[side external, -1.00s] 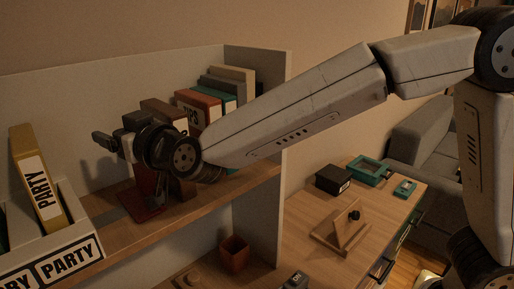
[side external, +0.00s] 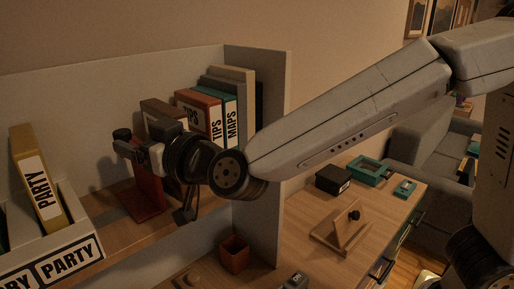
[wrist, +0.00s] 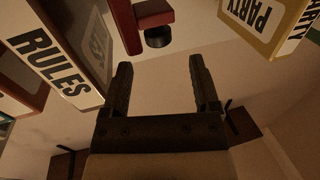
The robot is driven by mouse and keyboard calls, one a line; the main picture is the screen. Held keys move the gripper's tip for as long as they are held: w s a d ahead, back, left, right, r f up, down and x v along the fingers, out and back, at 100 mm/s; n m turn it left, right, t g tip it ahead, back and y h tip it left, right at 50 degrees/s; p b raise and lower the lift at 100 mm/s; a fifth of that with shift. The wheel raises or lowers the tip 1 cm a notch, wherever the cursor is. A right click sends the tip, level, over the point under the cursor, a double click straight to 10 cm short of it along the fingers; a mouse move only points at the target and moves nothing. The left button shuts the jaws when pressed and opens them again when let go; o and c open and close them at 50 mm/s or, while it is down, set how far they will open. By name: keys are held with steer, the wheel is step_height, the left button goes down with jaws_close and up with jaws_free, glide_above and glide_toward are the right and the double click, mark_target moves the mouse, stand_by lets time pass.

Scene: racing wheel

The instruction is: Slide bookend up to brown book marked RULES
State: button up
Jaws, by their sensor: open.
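In the wrist view the bookend's red arm (wrist: 153,13) and black knob (wrist: 158,37) are beyond my fingertips. The brown book marked RULES (wrist: 55,50) is at the left of the wrist view; its brown top (side external: 163,107) shows behind my gripper in the side view. My gripper (wrist: 162,75) is open, with nothing between its fingers. I cannot tell the exact gap between bookend and book.
TIPS and MAPS books (side external: 214,118) stand right of the brown book, by the shelf's end panel (side external: 265,110). A white holder (side external: 75,235) with a yellow PARTY book (side external: 38,180) is at the left. Open air lies in front of the shelf.

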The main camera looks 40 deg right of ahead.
mark_target(124, 138)
steer(key=shift+v, duration=0.75)
steer(key=a+m+h, duration=0.1)
steer(key=h, duration=0.1)
steer(key=s+a+m+h, duration=0.1)
steer(key=m+h, duration=0.1)
steer(key=h, duration=0.1)
steer(key=s+a+m+h, duration=0.1)
steer(key=m+h, duration=0.1)
steer(key=h, duration=0.1)
steer(key=shift+a+f, duration=0.25)
steer(key=shift+a, duration=0.1)
steer(key=shift+x, duration=3.9)
jaws_close()
